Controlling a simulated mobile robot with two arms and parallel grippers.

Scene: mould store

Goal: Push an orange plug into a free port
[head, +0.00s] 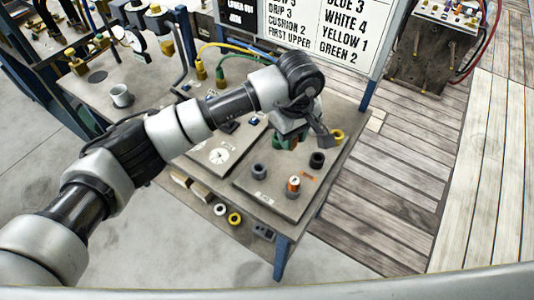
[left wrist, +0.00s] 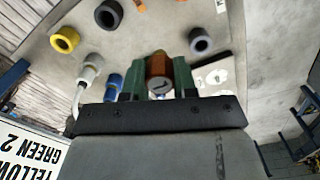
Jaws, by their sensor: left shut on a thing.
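My left gripper (head: 288,138) is above the grey board (head: 268,200) on the table, with its green fingers pointing down. In the left wrist view the fingers (left wrist: 158,76) are shut on an orange-brown plug (left wrist: 157,66) with a pale, marked end. The head view hides this plug behind the gripper. On the board are a grey ring-shaped port (head: 258,170), a black one (head: 317,160) and a yellow one (head: 337,135); their dark centres look empty. Another orange plug (head: 293,184) stands upright at the board's front, in a dark base. My right gripper is not in view.
A panel with a white dial (head: 218,156) lies left of the board. Yellow (head: 200,70) and green (head: 220,80) cabled connectors stand behind, below a lettered sign (head: 320,30). A cup (head: 120,95) stands far left. Loose rings (head: 234,218) lie near the front edge.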

